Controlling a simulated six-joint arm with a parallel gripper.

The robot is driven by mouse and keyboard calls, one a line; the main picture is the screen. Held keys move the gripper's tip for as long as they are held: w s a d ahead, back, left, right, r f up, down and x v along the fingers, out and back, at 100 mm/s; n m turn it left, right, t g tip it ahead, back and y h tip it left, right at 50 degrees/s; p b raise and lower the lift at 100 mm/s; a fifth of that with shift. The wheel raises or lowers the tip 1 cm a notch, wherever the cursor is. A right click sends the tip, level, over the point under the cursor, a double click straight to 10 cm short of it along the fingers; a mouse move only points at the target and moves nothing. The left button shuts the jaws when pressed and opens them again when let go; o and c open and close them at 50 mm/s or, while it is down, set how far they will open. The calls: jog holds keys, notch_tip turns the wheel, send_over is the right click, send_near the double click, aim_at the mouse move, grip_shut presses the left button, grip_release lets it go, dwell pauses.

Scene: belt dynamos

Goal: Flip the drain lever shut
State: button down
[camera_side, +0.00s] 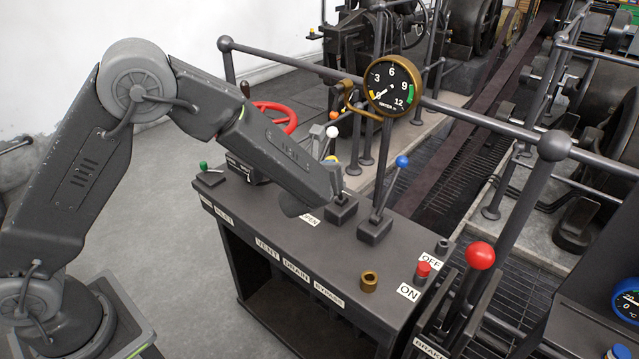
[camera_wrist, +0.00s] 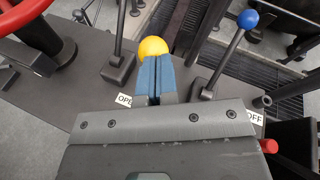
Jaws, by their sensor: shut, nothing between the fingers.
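The lever with the yellow knob (camera_side: 331,158) stands between the white-knobbed and blue-knobbed levers, and seems to match the DRAIN label (camera_side: 296,270) on the panel's front edge. Its rod leans slightly left in the side view, above its dark base (camera_side: 342,211). In the wrist view the yellow knob (camera_wrist: 153,47) shows just beyond my gripper (camera_wrist: 155,60), whose blue fingers are shut with nothing between them. The fingers hide the rod and base there; I cannot tell whether they touch the lever. An OPEN label (camera_wrist: 124,100) is partly covered by my gripper.
The white-knobbed lever (camera_side: 332,132) stands to the left, the blue-knobbed lever (camera_side: 402,161) to the right. A red handwheel (camera_side: 276,118), railing with gauge (camera_side: 390,86), red button (camera_side: 423,269) and red-knobbed brake lever (camera_side: 480,256) surround the panel. Floor left of the panel is clear.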

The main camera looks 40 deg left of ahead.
jog(key=w, duration=1.6)
jog(key=shift+w+a+f, duration=0.2)
jog(key=shift+s+f, duration=0.1)
jog(key=shift+s, duration=0.1)
jog(key=r+v, duration=0.1)
jog(key=v, duration=1.2)
jog(key=shift+d, duration=0.4)
jog(key=shift+s+r, duration=0.1)
